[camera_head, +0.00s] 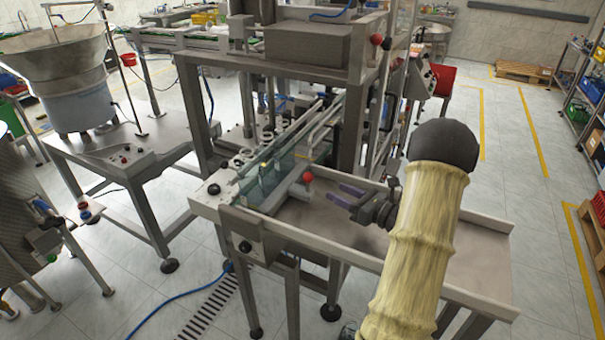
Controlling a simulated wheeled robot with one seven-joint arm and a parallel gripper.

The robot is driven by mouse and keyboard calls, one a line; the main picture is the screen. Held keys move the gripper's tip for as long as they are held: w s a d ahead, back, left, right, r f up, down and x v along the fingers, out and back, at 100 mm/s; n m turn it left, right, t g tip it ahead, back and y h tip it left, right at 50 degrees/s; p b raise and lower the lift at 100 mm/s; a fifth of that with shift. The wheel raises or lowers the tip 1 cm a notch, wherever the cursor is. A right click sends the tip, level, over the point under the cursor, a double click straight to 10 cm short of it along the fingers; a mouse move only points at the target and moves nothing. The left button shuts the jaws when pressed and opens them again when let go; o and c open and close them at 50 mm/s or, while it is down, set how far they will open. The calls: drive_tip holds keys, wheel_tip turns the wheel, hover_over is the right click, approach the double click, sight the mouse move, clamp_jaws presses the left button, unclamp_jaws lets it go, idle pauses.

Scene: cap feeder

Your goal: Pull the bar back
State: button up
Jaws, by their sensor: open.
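A grey bar (288,196) with a red ball knob (308,177) at its end lies by the clear guard of the cap feeder. My gripper (341,194) is to the right of the red knob, over the metal tray, with its purple fingers pointing left toward it. The fingers are open with nothing seen between them. A gap shows between the fingertips and the knob. My arm in its yellow sleeve hides part of the tray.
The metal tray (420,262) has a raised pale rim and stretches right below my arm. A clear guard (262,178) and steel frame posts stand left of and behind my gripper. Another red knob (376,39) sits higher up on the frame.

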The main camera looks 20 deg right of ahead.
drive_tip(key=p, duration=0.3)
hover_over(303, 188)
drive_tip(key=shift+a, duration=0.15)
clamp_jaws()
